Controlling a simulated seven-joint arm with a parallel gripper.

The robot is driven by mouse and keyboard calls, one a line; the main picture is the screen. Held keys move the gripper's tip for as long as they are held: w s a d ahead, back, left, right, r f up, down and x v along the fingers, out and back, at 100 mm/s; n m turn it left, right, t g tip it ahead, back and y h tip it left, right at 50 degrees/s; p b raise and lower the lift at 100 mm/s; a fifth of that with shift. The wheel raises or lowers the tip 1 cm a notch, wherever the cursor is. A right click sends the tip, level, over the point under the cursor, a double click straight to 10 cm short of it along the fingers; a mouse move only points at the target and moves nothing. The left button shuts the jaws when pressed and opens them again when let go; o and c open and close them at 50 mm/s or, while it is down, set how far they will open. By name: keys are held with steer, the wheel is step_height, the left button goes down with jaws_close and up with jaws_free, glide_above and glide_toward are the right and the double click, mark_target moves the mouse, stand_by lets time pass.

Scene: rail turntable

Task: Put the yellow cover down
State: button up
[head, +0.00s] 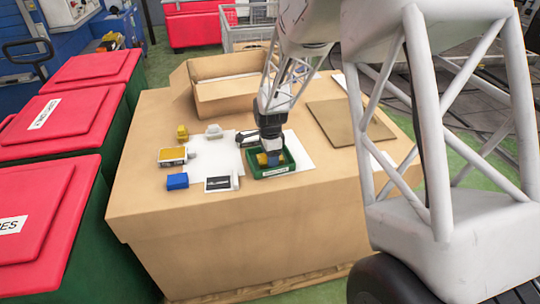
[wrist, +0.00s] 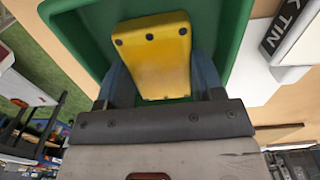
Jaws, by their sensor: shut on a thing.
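The yellow cover (wrist: 155,55) is gripped between my gripper's blue-grey fingers in the wrist view, with dark round spots along its far edge. In the head view my gripper (head: 272,158) points down inside the green tray (head: 286,174), and a bit of the yellow cover (head: 262,159) shows at its left. The wrist view shows the green tray (wrist: 240,25) around the cover on the visible sides. I cannot tell whether the cover touches the tray's floor.
Left of the tray are a black-and-white labelled block (head: 220,184), a blue block (head: 177,181), a yellow-topped box (head: 172,155), a small yellow piece (head: 183,132) and a white piece (head: 214,131). An open carton (head: 235,102) stands behind; a brown board (head: 350,120) lies right.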

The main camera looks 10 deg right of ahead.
steer(key=shift+f, duration=0.1)
steer(key=o, duration=1.1)
step_height(320, 180, up, 12)
steer(key=shift+r, duration=0.15)
stand_by(0.7)
